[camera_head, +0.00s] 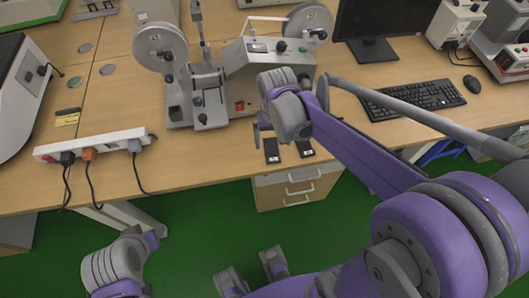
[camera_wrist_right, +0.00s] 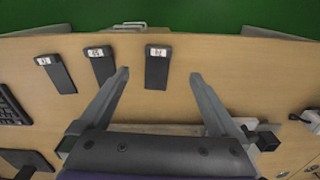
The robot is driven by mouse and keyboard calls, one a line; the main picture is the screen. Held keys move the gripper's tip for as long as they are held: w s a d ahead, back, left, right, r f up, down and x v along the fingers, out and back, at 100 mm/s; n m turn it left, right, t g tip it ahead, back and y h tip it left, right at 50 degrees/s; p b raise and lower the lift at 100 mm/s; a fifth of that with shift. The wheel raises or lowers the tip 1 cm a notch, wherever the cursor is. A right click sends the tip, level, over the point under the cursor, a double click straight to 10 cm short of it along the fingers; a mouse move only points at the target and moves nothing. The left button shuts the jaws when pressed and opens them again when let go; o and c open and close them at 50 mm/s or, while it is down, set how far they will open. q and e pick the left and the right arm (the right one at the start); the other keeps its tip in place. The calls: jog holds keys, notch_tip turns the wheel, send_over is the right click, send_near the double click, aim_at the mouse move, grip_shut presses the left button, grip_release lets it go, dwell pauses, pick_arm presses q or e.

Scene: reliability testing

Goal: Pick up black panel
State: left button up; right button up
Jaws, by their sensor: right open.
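Several small black panels with white labels lie on the wooden table near its front edge. The right wrist view shows a left panel (camera_wrist_right: 62,76), a middle panel (camera_wrist_right: 103,67) and a right panel (camera_wrist_right: 157,68). My right gripper (camera_wrist_right: 160,75) is open and empty, its fingertips on either side of the right panel and apart from it. In the head view, that panel (camera_head: 272,151) lies just below my right gripper (camera_head: 262,129), and the middle panel (camera_head: 305,149) lies to its right. The third is hidden there by my arm.
A grey reel machine (camera_head: 240,75) stands behind the panels. A keyboard (camera_head: 415,95), mouse (camera_head: 473,84) and monitor (camera_head: 385,20) are to the right. A white power strip (camera_head: 97,143) with cables lies at the left front. Bare table lies between strip and panels.

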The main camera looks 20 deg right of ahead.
aim_at(273, 158)
notch_tip(273, 158, down, 4)
jog(key=shift+s+d+r, duration=0.1)
jog(key=shift+s+f+b, duration=0.1)
jog(key=shift+f+b, duration=0.45)
jog(key=shift+f, duration=2.25)
jog(key=shift+c, duration=0.3)
jog(key=c, duration=1.4)
jog(key=shift+r, duration=0.15)
notch_tip(273, 158, up, 10)
jog(key=shift+f+p, duration=0.1)
jog(key=shift+p, duration=0.65)
